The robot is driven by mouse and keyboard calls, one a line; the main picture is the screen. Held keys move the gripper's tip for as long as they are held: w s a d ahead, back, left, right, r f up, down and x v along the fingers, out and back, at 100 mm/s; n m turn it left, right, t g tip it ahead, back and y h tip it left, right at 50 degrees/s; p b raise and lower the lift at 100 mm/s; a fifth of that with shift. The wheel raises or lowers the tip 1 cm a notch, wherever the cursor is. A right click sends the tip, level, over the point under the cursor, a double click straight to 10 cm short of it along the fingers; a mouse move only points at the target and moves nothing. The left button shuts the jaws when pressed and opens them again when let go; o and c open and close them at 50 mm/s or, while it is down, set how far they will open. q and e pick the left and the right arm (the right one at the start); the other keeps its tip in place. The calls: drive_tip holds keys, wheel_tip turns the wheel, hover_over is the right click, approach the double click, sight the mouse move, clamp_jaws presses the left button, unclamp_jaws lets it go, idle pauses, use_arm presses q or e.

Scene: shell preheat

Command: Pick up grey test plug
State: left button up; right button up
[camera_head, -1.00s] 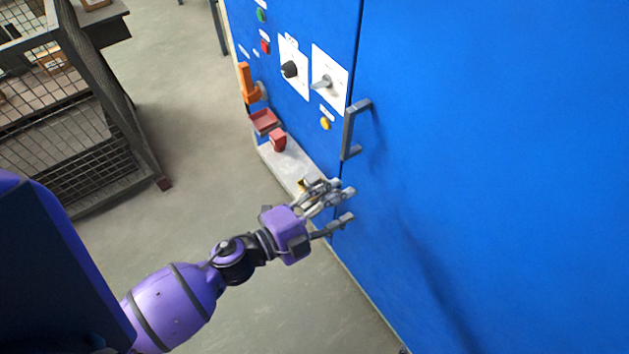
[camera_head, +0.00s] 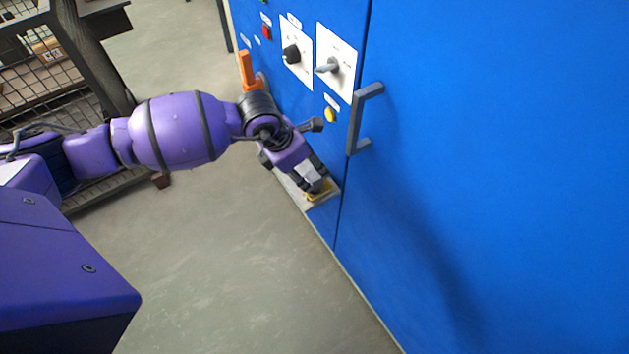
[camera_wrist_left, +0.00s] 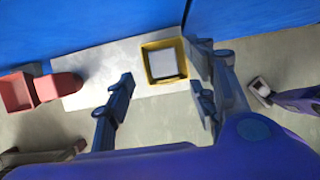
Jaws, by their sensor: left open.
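A grey block (camera_wrist_left: 167,63), which looks like the grey test plug, sits inside a square yellow-rimmed holder (camera_wrist_left: 148,66) on a pale ledge in the left wrist view. In the head view the yellow holder (camera_head: 324,192) shows beside my left gripper (camera_head: 318,179), which covers much of it; I cannot clearly separate the plug from the fingers there. In the left wrist view my left gripper (camera_wrist_left: 163,86) is open, its fingers spread to either side of the holder's near side. The fingers show no contact with the plug.
The pale ledge (camera_wrist_left: 95,70) runs along the foot of the blue cabinet (camera_head: 480,130). A red box and block (camera_wrist_left: 62,84) stand at its left. The cabinet has a grey handle (camera_head: 355,120), knobs and an orange lever (camera_head: 247,72). A mesh cage (camera_head: 100,50) stands left.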

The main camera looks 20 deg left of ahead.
sight(312, 176)
use_arm(q)
drive_tip(key=x, duration=0.5)
drive_tip(key=shift+s+f, duration=0.1)
drive_tip(key=shift+s, duration=0.1)
clamp_jaws()
